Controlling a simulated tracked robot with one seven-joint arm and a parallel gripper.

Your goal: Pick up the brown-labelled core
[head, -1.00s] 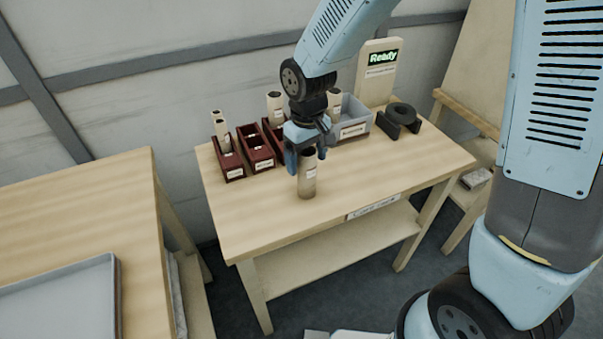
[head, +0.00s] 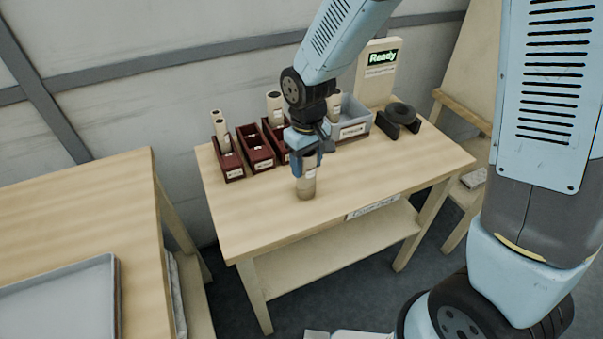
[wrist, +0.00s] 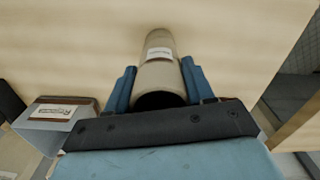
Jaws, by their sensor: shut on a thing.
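A tan tubular core (head: 306,186) with a pale label stands upright on the wooden table (head: 340,190), near the middle of its front half. The core's foot appears to rest on the table.
Dark red bins (head: 257,153) stand in a row at the back left, some with upright cores. A grey labelled bin (head: 356,121) stands behind my gripper. A black holder with a ring (head: 400,116) and a "Ready" sign (head: 381,58) are back right. The front tabletop is clear.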

